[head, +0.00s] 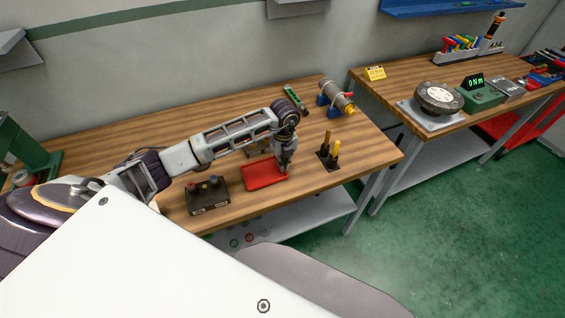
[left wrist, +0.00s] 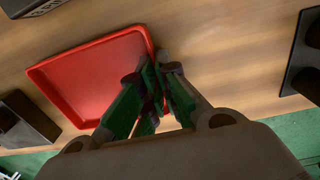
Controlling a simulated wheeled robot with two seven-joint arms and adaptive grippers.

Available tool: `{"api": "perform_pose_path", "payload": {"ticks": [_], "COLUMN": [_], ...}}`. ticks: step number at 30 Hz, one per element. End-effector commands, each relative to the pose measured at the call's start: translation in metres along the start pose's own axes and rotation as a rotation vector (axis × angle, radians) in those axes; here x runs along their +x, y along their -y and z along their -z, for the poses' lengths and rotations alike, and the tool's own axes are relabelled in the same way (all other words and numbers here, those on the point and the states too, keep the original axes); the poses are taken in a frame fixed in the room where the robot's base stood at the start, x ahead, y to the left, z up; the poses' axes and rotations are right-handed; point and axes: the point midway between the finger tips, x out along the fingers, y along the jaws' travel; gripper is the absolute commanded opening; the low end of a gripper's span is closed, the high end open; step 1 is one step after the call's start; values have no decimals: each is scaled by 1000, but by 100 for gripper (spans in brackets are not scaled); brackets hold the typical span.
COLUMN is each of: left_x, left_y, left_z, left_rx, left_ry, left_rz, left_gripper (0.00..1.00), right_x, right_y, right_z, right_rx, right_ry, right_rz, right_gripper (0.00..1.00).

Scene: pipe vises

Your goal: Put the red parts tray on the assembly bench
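The red parts tray (head: 262,176) lies near the front edge of the left wooden bench (head: 110,135). It also fills the upper left of the left wrist view (left wrist: 90,75). My left gripper (head: 285,170) points down at the tray's right end. In the left wrist view its green-padded fingers (left wrist: 158,85) are close together at the tray's right rim. Whether they grip the rim is hidden. A second wooden bench (head: 390,90) stands to the right; the pictures do not label either bench. My right gripper is out of view.
A dark box with knobs (head: 207,195) is left of the tray, and a black holder with yellow-handled tools (head: 329,155) is right of it. A pipe in a blue vise (head: 337,97) stands behind. The right bench holds a round gauge (head: 438,98) and a green meter (head: 478,95).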

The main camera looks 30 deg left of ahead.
Motion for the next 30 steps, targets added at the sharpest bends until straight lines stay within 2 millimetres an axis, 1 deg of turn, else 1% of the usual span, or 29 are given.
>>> {"api": "perform_pose_path", "payload": {"ticks": [7, 9, 12, 13, 25, 28, 30], "left_x": [2, 2, 2, 2, 1, -2, -7], "left_y": [0, 0, 0, 0, 0, 0, 1], "left_z": [0, 0, 0, 0, 0, 0, 0], "left_rx": [0, 0, 0, 0, 0, 0, 0], "left_ry": [0, 0, 0, 0, 0, 0, 1], "left_rz": [1, 0, 0, 1, 1, 1, 4], "left_gripper": [0, 11, 24, 27, 27, 27, 27], "right_x": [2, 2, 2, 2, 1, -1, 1], "right_y": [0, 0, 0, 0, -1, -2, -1], "right_z": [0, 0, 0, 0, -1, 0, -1], "right_rx": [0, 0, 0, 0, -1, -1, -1], "right_ry": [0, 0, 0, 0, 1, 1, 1], "right_rz": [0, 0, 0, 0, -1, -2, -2], "right_gripper": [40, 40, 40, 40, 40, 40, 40]}}
